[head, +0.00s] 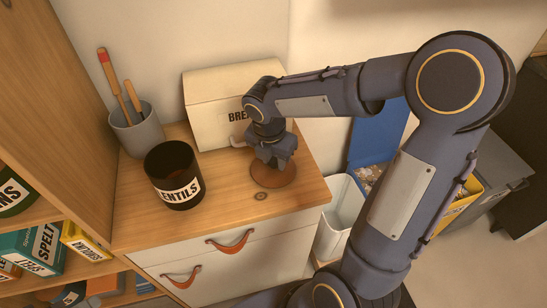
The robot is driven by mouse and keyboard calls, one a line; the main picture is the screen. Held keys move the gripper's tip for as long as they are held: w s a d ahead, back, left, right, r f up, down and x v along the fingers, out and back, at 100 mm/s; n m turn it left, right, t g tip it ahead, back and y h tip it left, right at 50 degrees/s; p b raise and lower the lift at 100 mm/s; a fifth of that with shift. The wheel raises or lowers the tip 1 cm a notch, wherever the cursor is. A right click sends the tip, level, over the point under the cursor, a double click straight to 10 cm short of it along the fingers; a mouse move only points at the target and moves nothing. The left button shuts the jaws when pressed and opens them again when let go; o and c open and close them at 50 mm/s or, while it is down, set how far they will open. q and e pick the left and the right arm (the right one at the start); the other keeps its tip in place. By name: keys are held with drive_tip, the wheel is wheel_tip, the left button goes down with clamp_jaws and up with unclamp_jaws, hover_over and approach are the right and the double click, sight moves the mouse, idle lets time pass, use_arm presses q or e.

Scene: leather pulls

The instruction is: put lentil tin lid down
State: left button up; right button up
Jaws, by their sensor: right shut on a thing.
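The lentil tin (174,176) is a black open cylinder with a white label reading "LENTILS", standing upright on the wooden counter. Its top is uncovered and its inside looks dark. The lid (273,178) is a round brown disc to the right of the tin, apart from it. My right gripper (272,160) points down over the lid and is shut on it; the fingertips are partly hidden by the wrist. The lid is at or just above the counter top (225,215); I cannot tell whether it touches. My left gripper is not in view.
A cream bread box (205,110) stands behind, close to my right wrist. A grey cup (137,130) with wooden utensils stands at the back left. Shelves with boxes (35,248) are at left. Drawers with leather pulls (230,243) are below; bins (338,215) are at right.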

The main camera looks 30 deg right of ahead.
sight(270, 163)
drive_tip(key=shift+f, duration=0.2)
drive_tip(key=o, duration=1)
wheel_tip(270, 163, up, 12)
drive_tip(key=a+p, duration=0.1)
drive_tip(key=a, duration=0.1)
drive_tip(key=shift+s+a+f+m+t+y, duration=0.35)
drive_tip(key=shift+s+f+m+t+y, duration=0.45)
drive_tip(key=shift+s+m, duration=2.8)
drive_tip(key=shift+s+a+f+m+t+y, duration=0.7)
drive_tip(key=shift+s+m, duration=1.35)
drive_tip(key=shift+m, duration=3)
drive_tip(key=shift+s+a+f+m+t+y, duration=0.1)
drive_tip(key=shift+s+f+m+t+y, duration=0.65)
drive_tip(key=shift+s+m, duration=2.85)
drive_tip(key=shift+w+r+m+y, duration=0.25)
drive_tip(key=shift+w+m+y, duration=0.2)
drive_tip(key=shift+w+m, duration=0.35)
